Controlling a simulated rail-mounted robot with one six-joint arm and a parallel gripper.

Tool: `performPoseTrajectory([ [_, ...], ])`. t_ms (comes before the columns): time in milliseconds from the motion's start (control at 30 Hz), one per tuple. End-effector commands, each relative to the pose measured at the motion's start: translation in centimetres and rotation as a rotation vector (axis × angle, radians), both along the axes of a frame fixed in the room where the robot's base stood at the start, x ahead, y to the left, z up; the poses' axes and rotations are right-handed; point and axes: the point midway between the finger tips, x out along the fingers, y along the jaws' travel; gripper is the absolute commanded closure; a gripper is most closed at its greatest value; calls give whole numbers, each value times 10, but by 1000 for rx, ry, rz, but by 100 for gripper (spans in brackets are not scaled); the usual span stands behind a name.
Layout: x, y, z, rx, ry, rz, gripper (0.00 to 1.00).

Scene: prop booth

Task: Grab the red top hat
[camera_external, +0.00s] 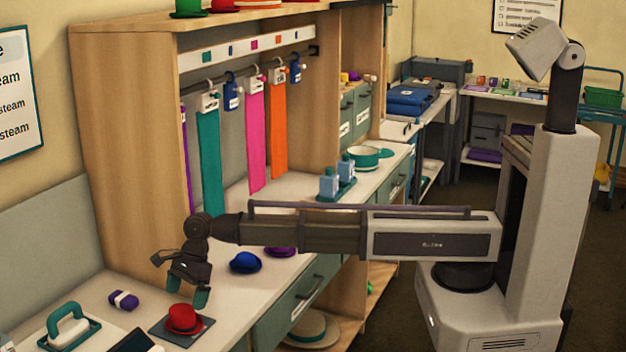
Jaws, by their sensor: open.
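The red top hat (184,318) stands upright on a dark square pad (200,334) on the counter at the lower left. My gripper (179,297) hangs just above the hat, pointing down, with its teal-tipped fingers apart. One fingertip shows close over the right side of the hat. Whether any finger touches the hat, I cannot tell. More hats, one green (188,8) and some red (262,3), sit on top of the wooden cabinet, cut off by the top edge.
A teal-handled tool (68,326) and a purple block (124,300) lie left of the pad. A blue hat (245,262) lies to the right. Coloured scarves (209,150) hang in the cabinet behind.

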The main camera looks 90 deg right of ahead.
Motion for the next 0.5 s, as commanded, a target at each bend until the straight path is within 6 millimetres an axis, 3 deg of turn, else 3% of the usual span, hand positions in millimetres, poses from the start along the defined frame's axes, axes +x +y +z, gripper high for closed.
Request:
performPoseTrajectory([
  [33,2,2,-14,0,0,1,0],
  [200,10,10,-46,0,0,1,0],
  [433,11,12,-44,0,0,1,0],
  [500,11,12,-44,0,0,1,5],
])
